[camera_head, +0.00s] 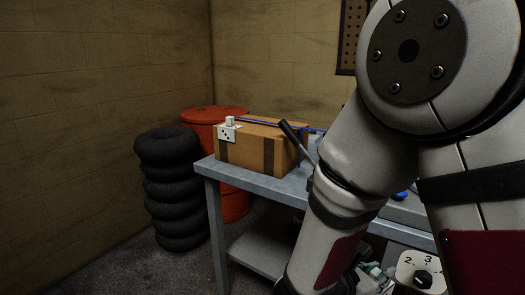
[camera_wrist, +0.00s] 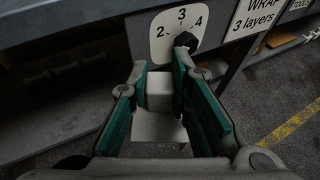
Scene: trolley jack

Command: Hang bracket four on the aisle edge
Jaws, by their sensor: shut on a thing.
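My gripper (camera_wrist: 163,98) shows in the wrist view, its two teal pads shut on a small pale grey block with a flat plate below it, which looks like a bracket (camera_wrist: 159,93). No number can be read on it. The held piece is in front of the bench's grey edge (camera_wrist: 113,27), just below a white dial plate (camera_wrist: 164,31) marked 2, 3, 4 with a black knob; I cannot tell whether it touches the edge. In the head view my arm hides the gripper; the dial plate (camera_head: 408,262) shows at lower right.
A cardboard box (camera_head: 245,147) with a white dotted plate and block (camera_head: 227,132) stands on the workbench (camera_head: 207,163). Stacked tyres (camera_head: 173,190) and a red drum (camera_head: 235,204) are left of it. A "WRAP 3 layers" sign (camera_wrist: 259,16) hangs right of the dial. Floor with a yellow line (camera_wrist: 290,124) is clear.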

